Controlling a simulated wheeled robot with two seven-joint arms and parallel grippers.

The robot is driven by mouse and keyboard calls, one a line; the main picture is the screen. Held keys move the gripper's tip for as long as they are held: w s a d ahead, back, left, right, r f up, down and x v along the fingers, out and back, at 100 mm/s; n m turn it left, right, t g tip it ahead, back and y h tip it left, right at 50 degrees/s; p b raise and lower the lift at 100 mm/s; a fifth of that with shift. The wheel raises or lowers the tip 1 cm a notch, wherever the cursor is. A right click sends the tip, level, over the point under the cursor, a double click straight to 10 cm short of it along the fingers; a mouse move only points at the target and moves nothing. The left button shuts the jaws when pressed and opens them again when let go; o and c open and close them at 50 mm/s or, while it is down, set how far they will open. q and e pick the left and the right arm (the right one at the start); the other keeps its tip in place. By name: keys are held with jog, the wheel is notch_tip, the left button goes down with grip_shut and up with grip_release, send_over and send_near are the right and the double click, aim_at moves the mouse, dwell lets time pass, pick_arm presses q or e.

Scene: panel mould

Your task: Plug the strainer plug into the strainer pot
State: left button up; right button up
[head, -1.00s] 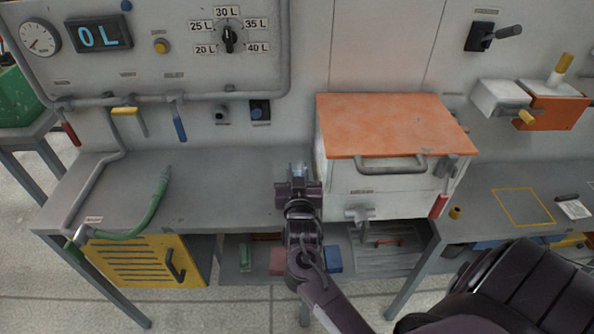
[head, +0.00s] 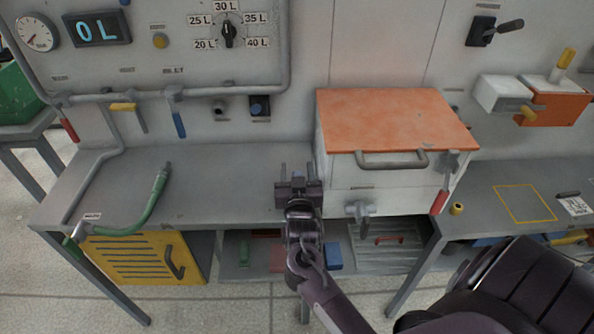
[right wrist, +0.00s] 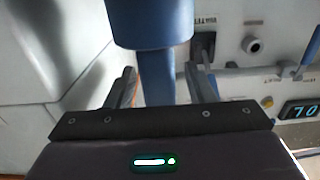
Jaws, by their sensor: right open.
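My right gripper (head: 298,172) is open in front of the wall, over the bench's front edge and left of the orange-lidded white box. In the right wrist view its fingers (right wrist: 163,88) stand apart on either side of a blue piece (right wrist: 155,25). This piece has a wide cylindrical part and a narrower stem between the fingers. It may be the strainer plug; I cannot tell whether the fingers touch it. The gripper hides it in the head view. I cannot identify the strainer pot for sure. My left gripper is not in view.
The white box with an orange lid (head: 395,120) stands close right of my gripper. A green hose (head: 150,207) lies on the left bench (head: 225,190). A grey ring fitting (head: 220,110) and a dark socket with blue (head: 260,107) are on the wall. The bench between is clear.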

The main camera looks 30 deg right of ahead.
jog(key=b+v, duration=0.1)
jog(key=v, duration=0.7)
jog(key=shift+w, duration=0.1)
